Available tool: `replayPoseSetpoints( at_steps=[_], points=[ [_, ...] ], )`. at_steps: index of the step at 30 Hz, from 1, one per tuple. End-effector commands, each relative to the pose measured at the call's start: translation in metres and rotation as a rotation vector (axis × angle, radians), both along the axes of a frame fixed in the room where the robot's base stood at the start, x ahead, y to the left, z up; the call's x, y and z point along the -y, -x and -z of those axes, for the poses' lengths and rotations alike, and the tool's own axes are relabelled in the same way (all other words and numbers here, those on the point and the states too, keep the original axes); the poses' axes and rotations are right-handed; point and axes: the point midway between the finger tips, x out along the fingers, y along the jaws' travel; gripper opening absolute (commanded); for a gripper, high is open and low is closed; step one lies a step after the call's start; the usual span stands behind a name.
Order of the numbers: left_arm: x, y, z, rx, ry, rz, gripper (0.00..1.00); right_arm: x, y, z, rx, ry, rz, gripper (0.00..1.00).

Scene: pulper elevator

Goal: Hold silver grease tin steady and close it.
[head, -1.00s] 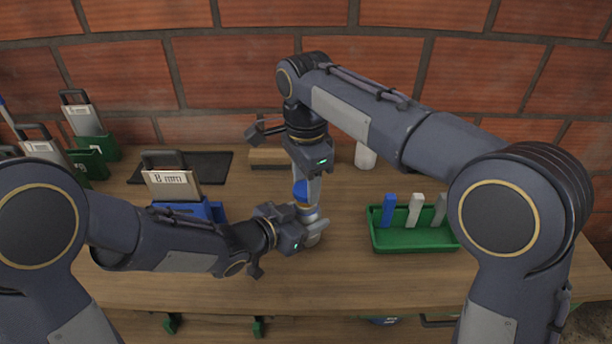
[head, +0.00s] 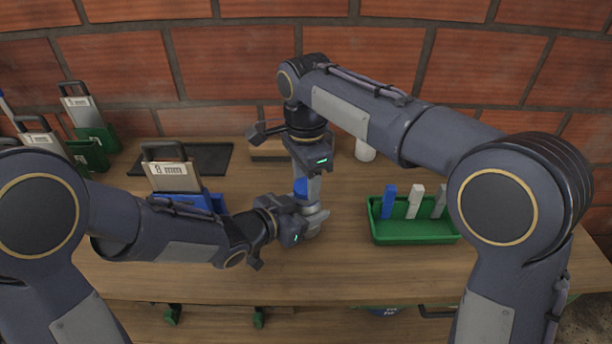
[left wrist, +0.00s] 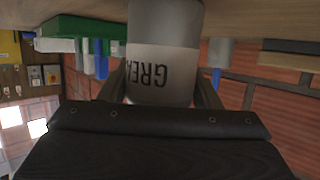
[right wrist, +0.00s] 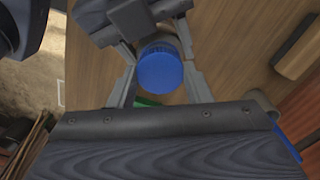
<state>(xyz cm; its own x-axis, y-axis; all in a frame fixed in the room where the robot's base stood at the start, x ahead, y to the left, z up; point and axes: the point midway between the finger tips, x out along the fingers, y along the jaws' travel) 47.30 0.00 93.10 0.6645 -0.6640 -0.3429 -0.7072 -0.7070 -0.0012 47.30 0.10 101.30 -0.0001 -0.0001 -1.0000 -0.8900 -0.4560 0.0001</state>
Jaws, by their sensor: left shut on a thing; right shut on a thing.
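The silver grease tin (left wrist: 163,65) is held between my left gripper's fingers (left wrist: 162,92); its label reads upside down in the left wrist view. In the head view the tin (head: 309,217) is mostly hidden by my left gripper (head: 313,222). A blue round lid (right wrist: 160,70) sits between the fingers of my right gripper (right wrist: 162,88), which is shut on it. In the head view the lid (head: 301,187) is directly above the tin, with my right gripper (head: 306,188) over it. I cannot tell whether the lid is fully seated.
A green tray (head: 415,238) with blue, white and grey upright pieces stands to the right. A blue holder (head: 212,203) with a tagged plate stands left. Behind are a black mat (head: 205,158), a wooden block (head: 270,152) and a white cylinder (head: 364,150). The front of the bench (head: 350,275) is clear.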

Motion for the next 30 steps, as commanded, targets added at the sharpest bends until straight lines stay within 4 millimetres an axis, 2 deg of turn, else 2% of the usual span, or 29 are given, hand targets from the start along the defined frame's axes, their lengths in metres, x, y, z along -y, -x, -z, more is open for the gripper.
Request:
replayPoseSetpoints(
  at_steps=[27, 28, 30],
  points=[
    [0.0, 0.0, 0.0, 0.0, 0.0, 0.0, 0.16, 0.0, 0.0, 0.012, -0.001, 0.0, 0.0, 0.24],
    [0.0, 0.0, 0.0, 0.0, 0.0, 0.0, 0.0, 0.0, 0.0, 0.011, -0.001, 0.0, 0.0, 0.24],
    [0.0, 0.0, 0.0, 0.0, 0.0, 0.0, 0.0, 0.0, 0.0, 0.011, -0.001, 0.0, 0.016, 0.24]
  ],
)
